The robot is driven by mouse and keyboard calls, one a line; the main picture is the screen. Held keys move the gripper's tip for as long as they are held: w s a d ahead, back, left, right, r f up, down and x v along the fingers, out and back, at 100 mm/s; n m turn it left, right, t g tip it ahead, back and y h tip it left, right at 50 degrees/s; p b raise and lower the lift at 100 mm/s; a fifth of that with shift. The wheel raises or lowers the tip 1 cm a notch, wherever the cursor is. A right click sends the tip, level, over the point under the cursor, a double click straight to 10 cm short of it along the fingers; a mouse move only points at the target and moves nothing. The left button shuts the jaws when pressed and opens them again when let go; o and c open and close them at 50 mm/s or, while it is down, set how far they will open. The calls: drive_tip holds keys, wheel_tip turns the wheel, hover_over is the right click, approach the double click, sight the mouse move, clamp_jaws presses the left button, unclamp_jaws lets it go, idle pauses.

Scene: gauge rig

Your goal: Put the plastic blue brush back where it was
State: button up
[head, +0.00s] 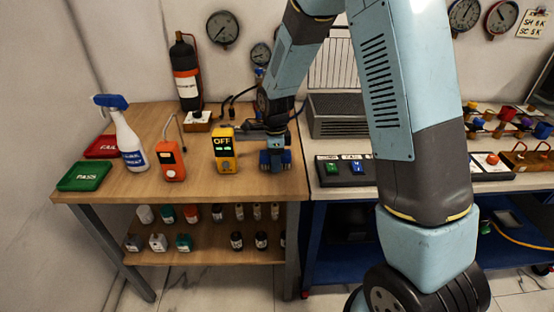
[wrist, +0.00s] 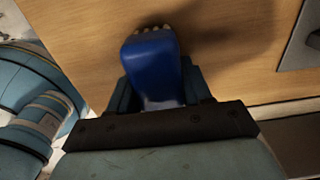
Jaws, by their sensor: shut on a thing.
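The blue brush (wrist: 152,68) is between the fingers of my gripper (wrist: 158,92) in the wrist view, with pale bristle ends showing at its far edge. My gripper is shut on it. In the head view my gripper (head: 275,160) is low over the right part of the wooden table (head: 215,180), close to its front edge. There the brush cannot be told apart from the blue gripper. Whether the brush touches the table is unclear.
A yellow meter reading OFF (head: 223,150) stands just left of my gripper. An orange meter (head: 171,161), a spray bottle (head: 128,140), a green PASS tray (head: 85,176) and a red FAIL tray (head: 101,147) are further left. A blue bench (head: 330,210) adjoins on the right.

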drive_tip(key=shift+f, duration=0.1)
drive_tip(key=o, duration=1)
